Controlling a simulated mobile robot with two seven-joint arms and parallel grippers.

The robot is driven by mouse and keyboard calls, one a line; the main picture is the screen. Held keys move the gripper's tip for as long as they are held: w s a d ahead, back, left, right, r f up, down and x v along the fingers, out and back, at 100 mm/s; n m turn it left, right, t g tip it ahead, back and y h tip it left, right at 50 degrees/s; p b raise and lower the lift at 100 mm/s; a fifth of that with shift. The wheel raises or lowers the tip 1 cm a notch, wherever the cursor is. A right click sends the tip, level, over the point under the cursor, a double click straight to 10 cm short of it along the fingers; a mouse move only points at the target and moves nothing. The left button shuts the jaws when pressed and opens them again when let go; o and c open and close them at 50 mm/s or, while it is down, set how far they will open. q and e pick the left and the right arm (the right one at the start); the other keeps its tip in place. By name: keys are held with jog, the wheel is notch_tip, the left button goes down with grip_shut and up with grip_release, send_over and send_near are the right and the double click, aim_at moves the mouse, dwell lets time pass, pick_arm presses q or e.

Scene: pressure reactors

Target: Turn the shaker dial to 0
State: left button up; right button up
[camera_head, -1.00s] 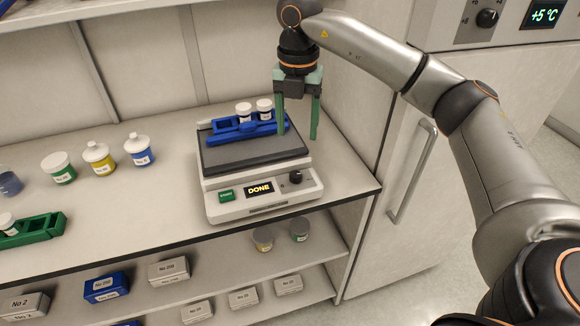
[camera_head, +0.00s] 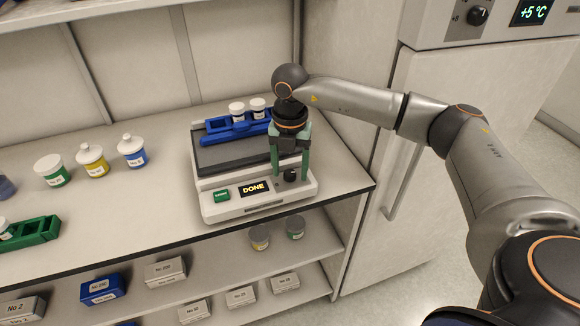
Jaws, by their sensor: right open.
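The shaker (camera_head: 222,205) stands on the bench, with a dark platform (camera_head: 225,155) on top. Its front panel has a green button (camera_head: 222,195), a display (camera_head: 255,188) reading "DONE" and a black dial (camera_head: 290,175) at the right end. My right gripper (camera_head: 290,174) is open and points down, with its green fingers at either side of the dial. The picture does not show whether the fingers touch it. The dial's marking is too small to read. My left gripper is not in view.
A blue rack (camera_head: 237,131) with two white-capped vials sits on the platform's back. Several jars, including a blue-labelled one (camera_head: 133,151), and a green rack (camera_head: 30,232) stand to the left. A fridge (camera_head: 440,150) stands at the right.

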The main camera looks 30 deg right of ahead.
jog(key=shift+c, duration=0.4)
grip_shut()
